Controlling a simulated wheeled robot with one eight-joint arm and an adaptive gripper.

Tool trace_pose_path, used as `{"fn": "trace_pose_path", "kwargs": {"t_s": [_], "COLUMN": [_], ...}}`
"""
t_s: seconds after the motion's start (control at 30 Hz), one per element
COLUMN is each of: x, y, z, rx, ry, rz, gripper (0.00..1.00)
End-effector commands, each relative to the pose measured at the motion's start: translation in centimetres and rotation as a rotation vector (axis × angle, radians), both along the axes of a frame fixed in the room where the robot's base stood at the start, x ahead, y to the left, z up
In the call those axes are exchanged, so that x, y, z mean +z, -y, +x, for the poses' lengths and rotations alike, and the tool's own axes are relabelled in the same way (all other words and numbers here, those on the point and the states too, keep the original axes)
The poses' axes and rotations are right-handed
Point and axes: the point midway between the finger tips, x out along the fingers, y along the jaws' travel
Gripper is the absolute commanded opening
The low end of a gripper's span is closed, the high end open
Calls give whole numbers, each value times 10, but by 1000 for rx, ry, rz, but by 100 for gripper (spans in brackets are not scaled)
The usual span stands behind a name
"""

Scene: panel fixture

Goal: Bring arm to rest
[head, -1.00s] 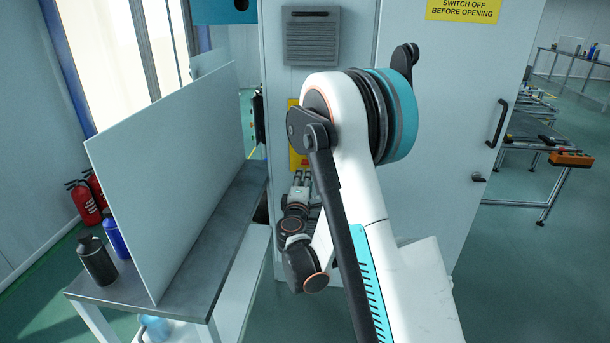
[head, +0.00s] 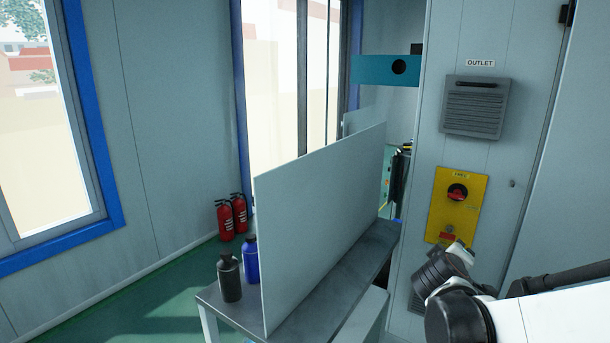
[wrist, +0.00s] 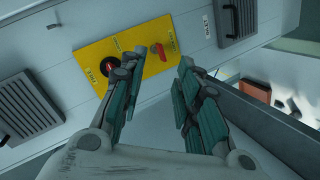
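My gripper (wrist: 158,100) shows in the wrist view with its two teal-padded fingers spread apart and nothing between them. It points toward a yellow panel (wrist: 130,58) with a dark round knob (wrist: 109,68) and a red handle (wrist: 157,50), and looks apart from it. In the head view my arm (head: 470,300) reaches in from the lower right, in front of the cabinet and below the yellow panel (head: 456,222). The fingers cannot be made out in the head view.
A grey upright board (head: 320,220) stands on a bench (head: 225,303) left of the cabinet (head: 420,140). A black bottle (head: 229,278) and a blue bottle (head: 251,262) stand beside the board. Red fire extinguishers (head: 225,221) stand by the wall. Floor at left is clear.

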Motion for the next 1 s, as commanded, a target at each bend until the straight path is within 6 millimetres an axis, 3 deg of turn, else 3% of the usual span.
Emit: {"fn": "trace_pose_path", "kwargs": {"t_s": [0.3,0.7,0.83,1.0], "x": [6,-10,-17,-21], "y": [-39,-110,-132,-149], "z": [-84,-195,-224,-246], "rx": [-47,-77,-79,-79], "ry": [-52,-154,-187,-213], "rz": [325,729,835,916], "gripper": [30,30,30,30]}}
